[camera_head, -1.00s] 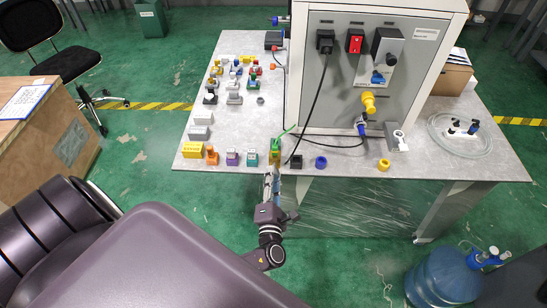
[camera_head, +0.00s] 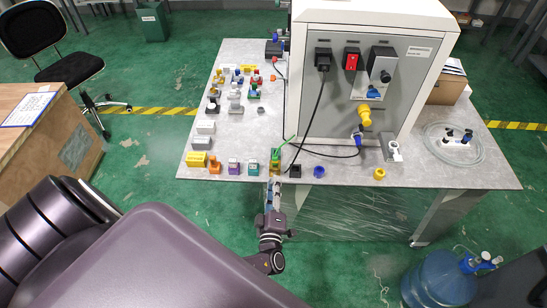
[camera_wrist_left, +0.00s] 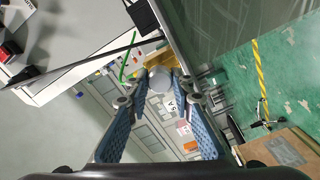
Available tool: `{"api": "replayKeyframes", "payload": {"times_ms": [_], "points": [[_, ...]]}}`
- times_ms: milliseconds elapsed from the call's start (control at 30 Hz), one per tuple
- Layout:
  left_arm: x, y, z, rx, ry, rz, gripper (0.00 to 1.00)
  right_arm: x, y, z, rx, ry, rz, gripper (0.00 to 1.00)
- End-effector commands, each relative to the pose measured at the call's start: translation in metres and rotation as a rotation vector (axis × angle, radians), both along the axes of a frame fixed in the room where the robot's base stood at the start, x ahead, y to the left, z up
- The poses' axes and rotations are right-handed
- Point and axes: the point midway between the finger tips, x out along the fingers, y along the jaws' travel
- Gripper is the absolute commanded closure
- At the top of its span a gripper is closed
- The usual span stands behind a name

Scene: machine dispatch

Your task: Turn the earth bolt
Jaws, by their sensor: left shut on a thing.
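The earth terminal (camera_head: 275,156), a small yellow-green block with a green wire rising from it, stands at the table's front edge. My left gripper (camera_head: 274,181) reaches it from the front, below the edge in the head view. In the left wrist view a round grey bolt head (camera_wrist_left: 160,80) sits between the fingertips of my left gripper (camera_wrist_left: 158,92), in front of the yellow block (camera_wrist_left: 165,60). The two blue fingers are shut on the bolt, one on each side. The bolt is hidden in the head view. My right gripper is in neither view.
Beside the terminal stand a teal block (camera_head: 253,168) and a black block (camera_head: 295,171). A large grey machine (camera_head: 340,100) with a black cable stands behind on the table (camera_head: 430,175). A water bottle (camera_head: 440,280) stands on the floor at right.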

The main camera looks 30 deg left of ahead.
Motion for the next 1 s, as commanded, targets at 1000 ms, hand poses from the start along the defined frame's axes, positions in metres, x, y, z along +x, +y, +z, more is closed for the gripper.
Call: {"api": "replayKeyframes", "payload": {"times_ms": [1000], "points": [[0.003, 0.009, 0.006, 0.568, 0.331, 0.022, 1.0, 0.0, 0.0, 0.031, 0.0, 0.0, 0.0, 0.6]]}}
